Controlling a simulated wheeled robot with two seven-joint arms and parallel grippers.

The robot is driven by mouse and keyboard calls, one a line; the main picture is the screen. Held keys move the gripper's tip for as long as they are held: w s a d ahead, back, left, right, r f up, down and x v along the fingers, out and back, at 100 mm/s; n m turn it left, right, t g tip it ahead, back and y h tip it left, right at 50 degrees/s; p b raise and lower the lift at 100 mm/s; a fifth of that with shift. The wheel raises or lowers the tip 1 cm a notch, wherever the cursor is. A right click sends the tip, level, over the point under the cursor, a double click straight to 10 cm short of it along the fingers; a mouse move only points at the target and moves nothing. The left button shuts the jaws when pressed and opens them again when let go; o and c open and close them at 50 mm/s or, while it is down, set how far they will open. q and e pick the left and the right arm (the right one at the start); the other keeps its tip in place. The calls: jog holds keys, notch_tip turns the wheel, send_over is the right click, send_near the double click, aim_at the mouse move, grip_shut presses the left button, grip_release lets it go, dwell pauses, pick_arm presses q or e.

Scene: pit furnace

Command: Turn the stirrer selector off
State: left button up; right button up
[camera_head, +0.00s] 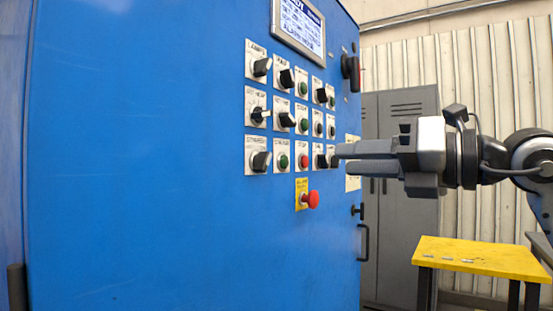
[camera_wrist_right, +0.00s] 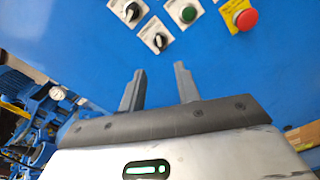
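The blue control cabinet (camera_head: 150,150) carries a panel of black selector knobs and push buttons. The bottom-left selector (camera_head: 260,161) has a small label above it that looks like "stirrer", but the print is too small to be sure. Its black knob sits tilted on a white plate. My right gripper (camera_head: 343,159) is in front of the panel's lower right, well right of that selector. Its two fingers are apart with nothing between them, also in the right wrist view (camera_wrist_right: 160,72). That view shows two black selectors (camera_wrist_right: 157,39) beyond the fingertips; which they are I cannot tell. My left gripper is out of view.
A red emergency button (camera_head: 312,199) on a yellow plate juts out below the panel. A display (camera_head: 299,25) sits above, and a black rotary handle (camera_head: 351,68) is at the upper right. A yellow table (camera_head: 480,257) and grey lockers (camera_head: 405,230) stand right of the cabinet.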

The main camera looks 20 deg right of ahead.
aim_at(268, 160)
jog(key=p+x, duration=0.3)
jog(key=x, duration=1.1)
jog(key=shift+s, duration=0.1)
grip_shut()
